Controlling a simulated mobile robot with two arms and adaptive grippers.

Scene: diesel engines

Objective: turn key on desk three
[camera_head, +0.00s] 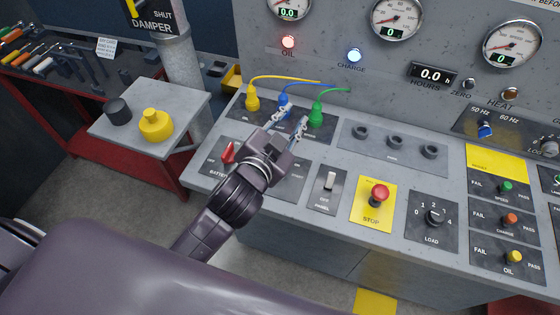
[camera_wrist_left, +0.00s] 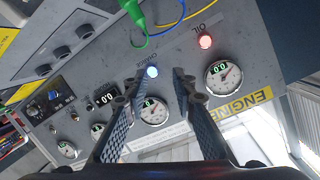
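My left gripper (camera_head: 289,121) hangs over the left part of the grey desk (camera_head: 335,160), with its two fingers apart and nothing between them. In the left wrist view its open fingers (camera_wrist_left: 153,88) stand in front of the upright gauge panel. No key shows clearly. The gripper and wrist cover part of the dark plate right of the red battery switch (camera_head: 228,152), so what sits there is hidden. A blue plug (camera_head: 284,101) and a green plug (camera_head: 316,118) stand just behind the fingertips; I cannot tell whether they touch. My right gripper is not in view.
A yellow plug (camera_head: 252,101) stands at the desk's back left. A white-lever panel switch (camera_head: 330,180), a red stop button (camera_head: 379,194) and a load knob (camera_head: 434,216) lie right of my wrist. A side table (camera_head: 180,105) holds a yellow knob-like part (camera_head: 155,124).

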